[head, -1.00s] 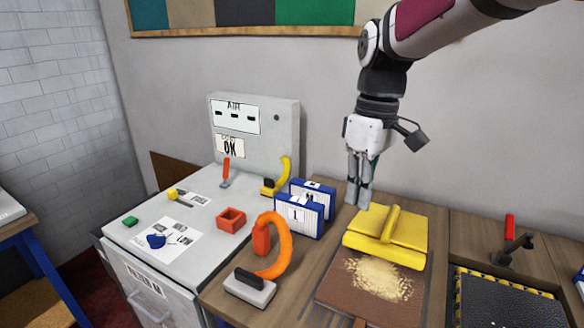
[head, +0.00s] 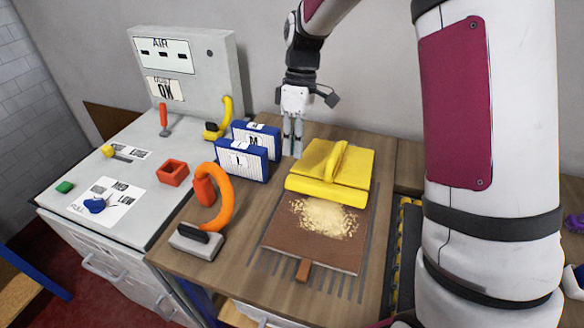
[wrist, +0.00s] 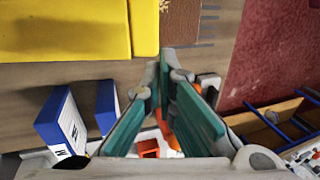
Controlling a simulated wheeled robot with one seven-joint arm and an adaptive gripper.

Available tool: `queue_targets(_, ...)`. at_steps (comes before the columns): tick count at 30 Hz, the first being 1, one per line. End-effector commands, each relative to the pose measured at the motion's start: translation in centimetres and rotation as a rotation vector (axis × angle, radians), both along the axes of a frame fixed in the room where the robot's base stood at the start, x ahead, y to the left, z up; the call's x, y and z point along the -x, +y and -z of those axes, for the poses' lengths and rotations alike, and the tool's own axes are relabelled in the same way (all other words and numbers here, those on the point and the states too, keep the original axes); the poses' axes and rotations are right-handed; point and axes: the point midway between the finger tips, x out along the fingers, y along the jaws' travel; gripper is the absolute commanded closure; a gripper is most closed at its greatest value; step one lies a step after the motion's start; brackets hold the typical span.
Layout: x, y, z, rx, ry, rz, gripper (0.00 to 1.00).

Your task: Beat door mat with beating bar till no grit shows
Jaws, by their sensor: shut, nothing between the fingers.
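The brown door mat (head: 285,248) lies on the wooden bench with a pile of pale grit (head: 325,218) on its middle. A yellow slab-like piece with a raised handle (head: 318,168) covers the mat's far end; I cannot tell whether it is the beating bar. My gripper (head: 293,150) is shut and empty, pointing down just left of the yellow piece's far corner. In the wrist view its fingers (wrist: 164,60) meet beside the yellow piece (wrist: 65,30). The mat's edge (wrist: 180,22) shows at the top there.
Two blue-and-white boxes (head: 243,160) stand close left of my gripper. An orange hooked tool (head: 222,205) with a grey base stands nearer. A grey cabinet (head: 110,170) with a red tray (head: 173,172) is at left. My arm hides the bench's right part.

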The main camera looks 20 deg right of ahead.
Motion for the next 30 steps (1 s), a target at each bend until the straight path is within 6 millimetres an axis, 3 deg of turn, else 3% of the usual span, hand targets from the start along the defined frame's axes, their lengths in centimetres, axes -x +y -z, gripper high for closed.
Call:
queue_targets(6,1.0,0.7,3.7,0.0,0.004,-0.002,1.0)
queue_targets(12,1.4,1.0,5.6,0.0,0.001,-0.001,1.0)
queue_targets(30,1.8,1.3,7.0,0.021,-0.022,-0.001,1.0)
